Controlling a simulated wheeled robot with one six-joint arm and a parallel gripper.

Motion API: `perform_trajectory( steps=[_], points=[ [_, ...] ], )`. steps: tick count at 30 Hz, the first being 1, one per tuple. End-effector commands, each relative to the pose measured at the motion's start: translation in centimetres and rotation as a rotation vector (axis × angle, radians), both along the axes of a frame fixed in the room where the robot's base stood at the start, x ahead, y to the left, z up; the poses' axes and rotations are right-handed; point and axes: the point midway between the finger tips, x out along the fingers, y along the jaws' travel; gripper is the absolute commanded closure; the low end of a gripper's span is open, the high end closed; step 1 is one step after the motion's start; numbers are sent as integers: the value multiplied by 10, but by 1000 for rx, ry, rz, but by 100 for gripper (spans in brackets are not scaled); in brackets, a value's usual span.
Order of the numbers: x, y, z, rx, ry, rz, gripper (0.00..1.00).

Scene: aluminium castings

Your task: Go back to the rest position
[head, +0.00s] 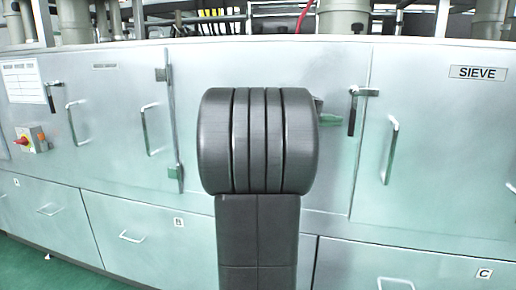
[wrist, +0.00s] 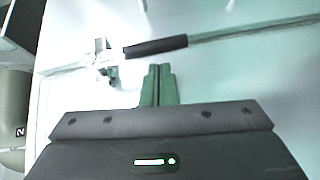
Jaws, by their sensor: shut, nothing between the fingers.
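My gripper (wrist: 160,70) shows in the wrist view with its two green fingers together and nothing between them.
A pale metal cabinet front (head: 110,125) spans the head view, with bar handles (head: 391,150) and lower drawers. A SIEVE label (head: 478,73) is at the upper right. A red switch (head: 30,139) is at the left. Green floor (head: 40,272) shows at the lower left.

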Motion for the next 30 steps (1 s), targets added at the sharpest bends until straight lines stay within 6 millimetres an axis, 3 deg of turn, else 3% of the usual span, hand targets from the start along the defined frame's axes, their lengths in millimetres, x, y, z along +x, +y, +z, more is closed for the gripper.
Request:
perform_trajectory(
  steps=[1, 30],
  points=[
    [1, 3, 8, 28, -8, 3, 100],
    [8, 29, 42, 499, -144, 1, 100]
  ],
)
